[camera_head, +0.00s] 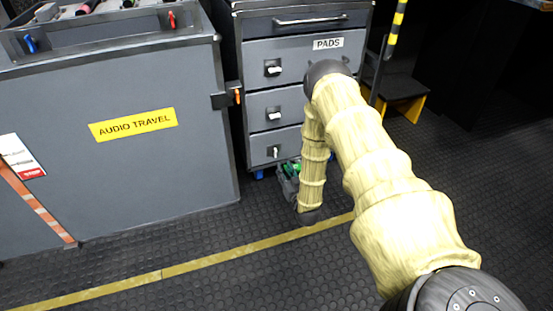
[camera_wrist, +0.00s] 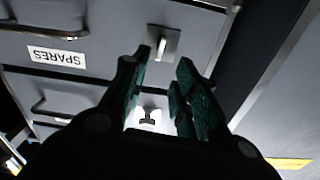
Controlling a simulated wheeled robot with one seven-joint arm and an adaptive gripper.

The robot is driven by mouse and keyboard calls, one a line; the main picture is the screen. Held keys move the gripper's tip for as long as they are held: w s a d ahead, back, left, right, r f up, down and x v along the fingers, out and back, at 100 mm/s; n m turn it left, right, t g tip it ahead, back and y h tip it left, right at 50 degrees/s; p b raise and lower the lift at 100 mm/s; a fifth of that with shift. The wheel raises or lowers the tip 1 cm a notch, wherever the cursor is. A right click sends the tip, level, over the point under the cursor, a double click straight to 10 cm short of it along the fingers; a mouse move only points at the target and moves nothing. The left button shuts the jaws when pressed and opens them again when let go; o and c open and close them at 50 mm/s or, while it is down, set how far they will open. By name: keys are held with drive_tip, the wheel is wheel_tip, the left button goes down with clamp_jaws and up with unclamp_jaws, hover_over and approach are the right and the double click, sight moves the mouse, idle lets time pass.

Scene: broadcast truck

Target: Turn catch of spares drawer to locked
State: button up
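The spares drawer (camera_wrist: 100,25) is the lowest of the grey drawers and shows upside down in the wrist view, with its white SPARES label (camera_wrist: 57,57). Its catch (camera_wrist: 163,43) is a pale square plate with a small lever that looks upright. The same catch (camera_head: 273,151) shows small in the head view. My gripper (camera_wrist: 166,58) is open, its two dark green fingers spread, with the catch just beyond and between the tips. I see no clear contact. In the head view my gripper (camera_head: 289,174) is low in front of the cabinet, partly behind my arm.
A second catch (camera_wrist: 150,118), lever crosswise, is on the neighbouring drawer and shows between my fingers. Bar handles (camera_wrist: 45,30) stick out beside the label. A grey AUDIO TRAVEL case (camera_head: 120,150) stands left of the cabinet. A dark step (camera_head: 400,88) is right. The floor in front is clear.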

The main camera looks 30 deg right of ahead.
sight(276, 154)
drive_tip(key=shift+b+x, duration=2.05)
drive_tip(key=shift+x, duration=2.95)
drive_tip(key=shift+a, duration=0.1)
clamp_jaws()
